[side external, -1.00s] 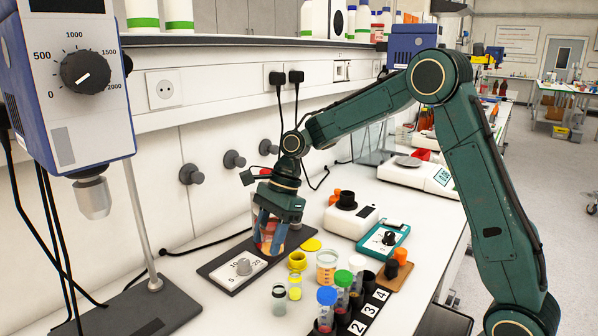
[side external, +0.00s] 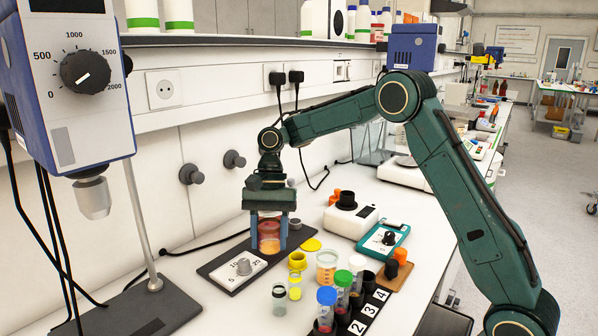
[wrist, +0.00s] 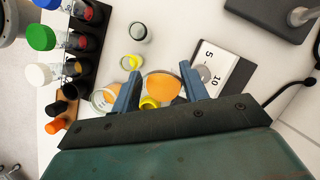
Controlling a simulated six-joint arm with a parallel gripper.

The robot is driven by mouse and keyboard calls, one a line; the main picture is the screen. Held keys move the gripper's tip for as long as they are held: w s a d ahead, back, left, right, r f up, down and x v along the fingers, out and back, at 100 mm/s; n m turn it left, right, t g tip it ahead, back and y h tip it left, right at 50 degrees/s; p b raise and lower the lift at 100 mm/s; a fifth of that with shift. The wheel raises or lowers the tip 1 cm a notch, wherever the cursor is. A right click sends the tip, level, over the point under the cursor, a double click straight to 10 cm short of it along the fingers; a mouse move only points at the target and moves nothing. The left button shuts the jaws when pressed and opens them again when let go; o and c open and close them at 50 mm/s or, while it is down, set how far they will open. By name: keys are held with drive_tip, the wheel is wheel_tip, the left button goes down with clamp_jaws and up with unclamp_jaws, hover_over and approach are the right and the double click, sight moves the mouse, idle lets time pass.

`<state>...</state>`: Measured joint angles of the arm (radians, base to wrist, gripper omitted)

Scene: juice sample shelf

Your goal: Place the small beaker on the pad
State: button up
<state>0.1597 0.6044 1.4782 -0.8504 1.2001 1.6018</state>
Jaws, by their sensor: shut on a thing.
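My gripper (side external: 269,240) points down with its blue fingers shut on a clear beaker (side external: 269,232) of red-orange liquid. In the wrist view, the orange content (wrist: 162,87) shows between the fingers. The beaker looks upright, over or just above the far end of a dark flat plate. I cannot tell whether its base touches that plate. The dark plate (side external: 213,271), pad-like, carries a white dial panel (side external: 238,268) with numbers at its near end. A flat yellow disc (side external: 311,245) lies on the bench to the right of the held beaker.
Close on the right stand a yellow open jar (side external: 297,260), a graduated cup of orange liquid (side external: 326,266) and small vials (side external: 279,299). A numbered rack (side external: 368,312) holds capped tubes. A stirrer stand (side external: 148,250) is at left. The wall (side external: 215,205) runs behind.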

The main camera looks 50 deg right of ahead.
drive_tip(key=n, duration=0.1)
drive_tip(key=d+n+g, duration=0.1)
drive_tip(key=n, duration=0.1)
drive_tip(key=shift+w+f+n+h, duration=0.1)
drive_tip(key=shift+n+h, duration=0.2)
drive_tip(key=shift+h, duration=0.1)
drive_tip(key=d+n, duration=0.1)
drive_tip(key=n, duration=0.1)
drive_tip(key=n+h, duration=0.1)
drive_tip(key=n, duration=0.1)
drive_tip(key=shift+w+d+g+h, duration=0.15)
drive_tip(key=shift+d+g+h, duration=0.15)
drive_tip(key=shift+d+g, duration=0.1)
drive_tip(key=w+d+f+m+t+y, duration=0.1)
drive_tip(key=d+m+t+y, duration=0.2)
drive_tip(key=d+m, duration=0.9)
drive_tip(key=shift+w+d+f, duration=0.2)
drive_tip(key=shift+w+d, duration=0.15)
drive_tip(key=shift+d, duration=1.2)
drive_tip(key=shift+f, duration=0.2)
drive_tip(key=shift+f, duration=3.2)
drive_tip(key=shift+f, duration=0.3)
